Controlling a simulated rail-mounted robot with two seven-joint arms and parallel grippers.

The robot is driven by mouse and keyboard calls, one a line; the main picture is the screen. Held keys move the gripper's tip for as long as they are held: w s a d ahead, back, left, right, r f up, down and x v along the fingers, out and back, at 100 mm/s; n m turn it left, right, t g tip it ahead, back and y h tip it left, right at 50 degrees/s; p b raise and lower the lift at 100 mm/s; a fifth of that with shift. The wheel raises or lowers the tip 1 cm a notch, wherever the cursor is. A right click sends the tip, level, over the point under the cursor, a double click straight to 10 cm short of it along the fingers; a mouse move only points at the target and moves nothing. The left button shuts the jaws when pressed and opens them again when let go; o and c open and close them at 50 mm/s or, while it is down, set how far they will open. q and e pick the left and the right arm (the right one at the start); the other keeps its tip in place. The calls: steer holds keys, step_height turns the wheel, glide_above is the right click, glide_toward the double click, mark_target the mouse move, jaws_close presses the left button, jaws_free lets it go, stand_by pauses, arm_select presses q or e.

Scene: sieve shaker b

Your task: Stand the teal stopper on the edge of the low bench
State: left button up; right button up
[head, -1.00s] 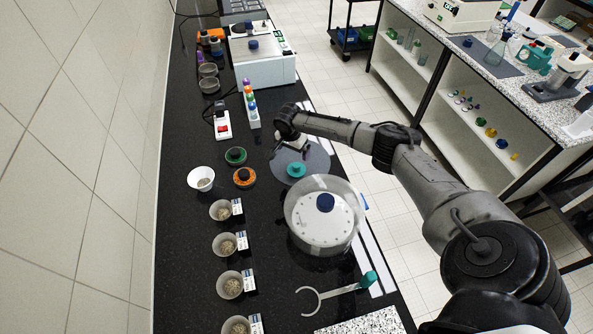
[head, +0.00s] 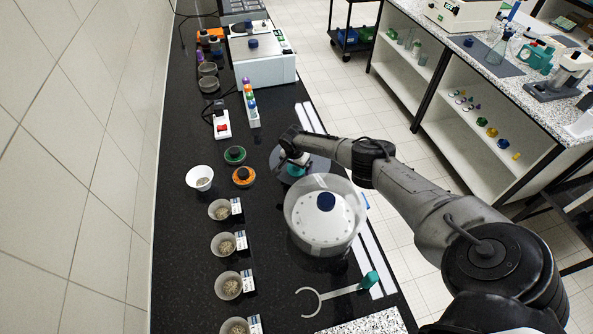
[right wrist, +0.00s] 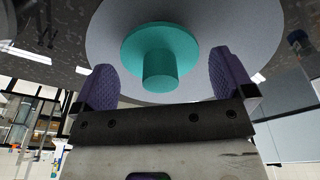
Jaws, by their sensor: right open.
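The teal stopper (head: 295,170) stands on a round grey mat (head: 319,166) on the black bench (head: 180,260). In the right wrist view the teal stopper (right wrist: 160,55) shows a wide round flange and a narrower stem pointing toward my gripper. My right gripper (head: 297,160) is just above it and hides part of it in the head view. In the right wrist view its purple fingers (right wrist: 165,78) are apart, one on each side of the stem, with nothing held. My left gripper is out of view.
A clear round vessel with a white lid and blue knob (head: 326,203) stands close in front of the mat. A ring holder with a teal end (head: 370,280) lies nearer. Orange (head: 243,176) and green (head: 235,155) stoppers and several bowls stand to the left.

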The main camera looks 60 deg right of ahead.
steer(key=shift+d+f, duration=0.1)
steer(key=shift+f, duration=0.7)
steer(key=shift+c, duration=0.3)
steer(key=c, duration=0.8)
steer(key=shift+r, duration=0.15)
